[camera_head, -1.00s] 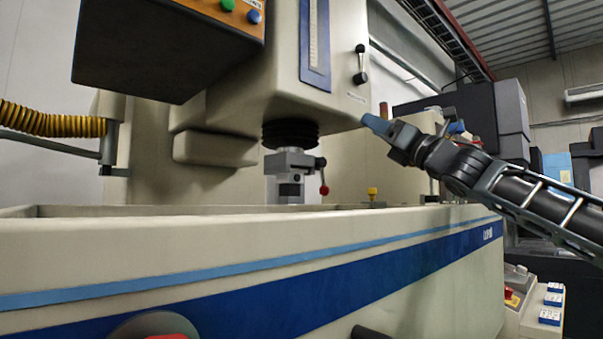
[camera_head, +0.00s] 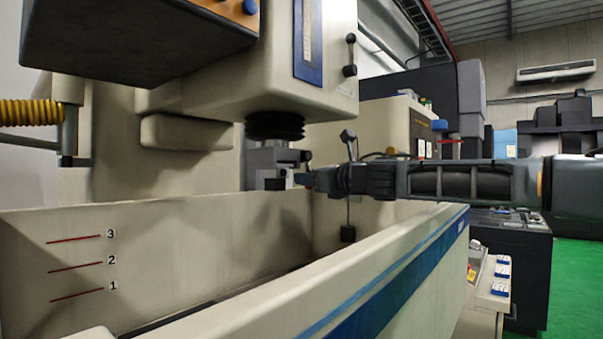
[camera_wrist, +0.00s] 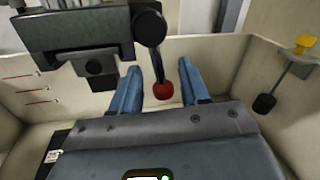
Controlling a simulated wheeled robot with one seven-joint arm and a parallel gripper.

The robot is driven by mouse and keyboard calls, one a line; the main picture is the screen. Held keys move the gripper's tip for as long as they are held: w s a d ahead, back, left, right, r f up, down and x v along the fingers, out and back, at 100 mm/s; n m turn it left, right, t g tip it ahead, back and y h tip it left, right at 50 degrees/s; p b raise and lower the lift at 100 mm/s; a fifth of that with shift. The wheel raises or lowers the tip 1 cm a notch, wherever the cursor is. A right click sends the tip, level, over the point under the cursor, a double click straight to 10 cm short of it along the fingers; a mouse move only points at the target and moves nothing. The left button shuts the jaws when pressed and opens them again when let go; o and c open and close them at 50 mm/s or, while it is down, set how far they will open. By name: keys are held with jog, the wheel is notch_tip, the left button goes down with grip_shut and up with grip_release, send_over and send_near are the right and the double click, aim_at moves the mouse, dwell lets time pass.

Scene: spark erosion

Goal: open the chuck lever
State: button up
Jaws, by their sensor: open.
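The chuck (camera_head: 272,165) is a grey block under the black bellows of the machine head; it also shows at the top left of the wrist view (camera_wrist: 80,40). Its lever (camera_wrist: 150,25) has a dark pivot and a red ball knob (camera_wrist: 163,91) hanging downward. My gripper (camera_wrist: 160,75) has two blue fingers, which are open with the red knob between them and gaps on both sides. In the head view my gripper (camera_head: 308,179) reaches in from the right beside the chuck, and the red knob is hard to make out there.
The tank's front wall (camera_head: 390,265) runs below my arm. Its back wall (camera_head: 180,235) carries red level marks 1 to 3. A black float on a rod (camera_head: 348,232) hangs behind my gripper, and the machine head (camera_head: 240,80) is above. The tank space below is open.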

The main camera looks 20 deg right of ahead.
jog(key=shift+p+x, duration=0.35)
jog(key=shift+x, duration=1.25)
grip_shut()
jog(key=shift+f, duration=0.15)
